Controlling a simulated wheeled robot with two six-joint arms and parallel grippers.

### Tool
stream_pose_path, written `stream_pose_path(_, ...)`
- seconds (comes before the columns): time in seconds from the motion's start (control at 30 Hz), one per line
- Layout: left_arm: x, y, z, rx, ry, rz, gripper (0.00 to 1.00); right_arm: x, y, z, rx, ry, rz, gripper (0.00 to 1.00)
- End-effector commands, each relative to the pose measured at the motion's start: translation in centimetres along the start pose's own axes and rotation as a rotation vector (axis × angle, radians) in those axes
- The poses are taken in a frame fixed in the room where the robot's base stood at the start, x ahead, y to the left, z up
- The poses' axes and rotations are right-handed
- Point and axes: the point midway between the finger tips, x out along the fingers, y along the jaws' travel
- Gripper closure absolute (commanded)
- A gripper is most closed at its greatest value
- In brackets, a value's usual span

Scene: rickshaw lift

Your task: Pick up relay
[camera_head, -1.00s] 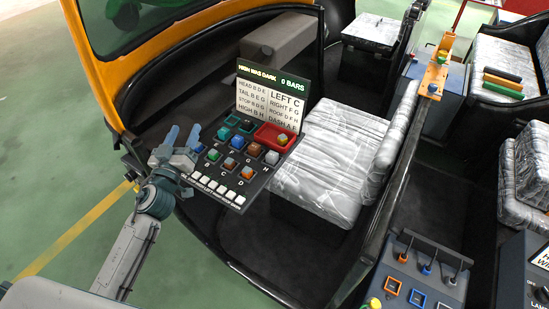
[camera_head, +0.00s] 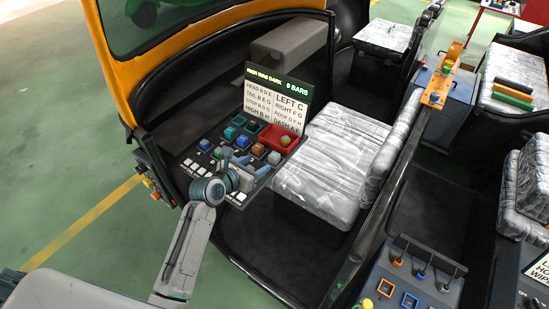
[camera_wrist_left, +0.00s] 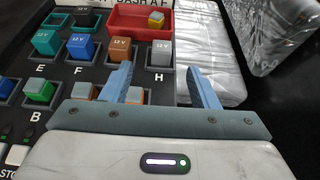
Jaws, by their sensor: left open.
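My left gripper (camera_head: 247,162) is open and empty over the near right part of the dark relay panel (camera_head: 236,197). In the left wrist view its two blue fingers (camera_wrist_left: 160,82) are spread. Beyond them stand a brown 12 V relay (camera_wrist_left: 118,49) and a grey 12 V relay (camera_wrist_left: 160,53) above the letter H. A blue relay (camera_wrist_left: 82,46) at F and a teal one (camera_wrist_left: 46,41) at E stand further left. A green relay (camera_wrist_left: 39,91) sits near B. An orange relay is partly hidden behind the gripper. My right gripper is out of view.
A red tray (camera_wrist_left: 123,20) holding a yellow-topped cube (camera_wrist_left: 156,19) is at the panel's back right. A sign board (camera_head: 276,100) stands behind the panel. A wrapped seat (camera_head: 325,150) is close on the right. A front row of white switches (camera_head: 196,168) lines the panel.

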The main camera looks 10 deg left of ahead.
Motion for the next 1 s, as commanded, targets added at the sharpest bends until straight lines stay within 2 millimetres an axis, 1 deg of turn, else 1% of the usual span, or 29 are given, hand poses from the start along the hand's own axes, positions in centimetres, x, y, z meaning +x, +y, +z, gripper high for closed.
stream_pose_path(0.03, 0.9, 0.0, 0.2, -0.002, -0.001, 0.0, 0.45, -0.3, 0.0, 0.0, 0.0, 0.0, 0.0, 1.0)
stream_pose_path(0.1, 1.9, 0.0, 0.1, -0.001, -0.001, 0.0, 0.45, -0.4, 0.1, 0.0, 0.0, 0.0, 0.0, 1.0)
stream_pose_path(0.2, 2.8, 0.0, 0.1, 0.002, -0.002, 0.001, 0.45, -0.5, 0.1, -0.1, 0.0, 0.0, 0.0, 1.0)
stream_pose_path(0.37, 3.7, -0.1, 0.0, 0.002, 0.0, 0.001, 0.45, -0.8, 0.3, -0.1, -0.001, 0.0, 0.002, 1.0)
stream_pose_path(0.57, 6.3, -0.4, -0.3, 0.002, 0.0, 0.002, 0.45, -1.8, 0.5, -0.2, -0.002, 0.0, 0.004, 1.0)
stream_pose_path(0.6, 6.9, -0.4, -0.3, 0.003, -0.001, 0.001, 0.45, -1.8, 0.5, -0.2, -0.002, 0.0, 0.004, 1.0)
stream_pose_path(0.7, 7.8, -0.4, -0.4, 0.004, -0.001, 0.002, 0.45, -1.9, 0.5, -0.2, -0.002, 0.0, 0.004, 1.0)
stream_pose_path(0.8, 8.2, -0.4, -0.5, 0.005, -0.001, 0.002, 0.45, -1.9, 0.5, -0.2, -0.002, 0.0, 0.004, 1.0)
stream_pose_path(1.0, 8.3, -0.3, -0.5, 0.005, -0.001, 0.003, 0.45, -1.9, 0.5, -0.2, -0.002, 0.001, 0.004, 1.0)
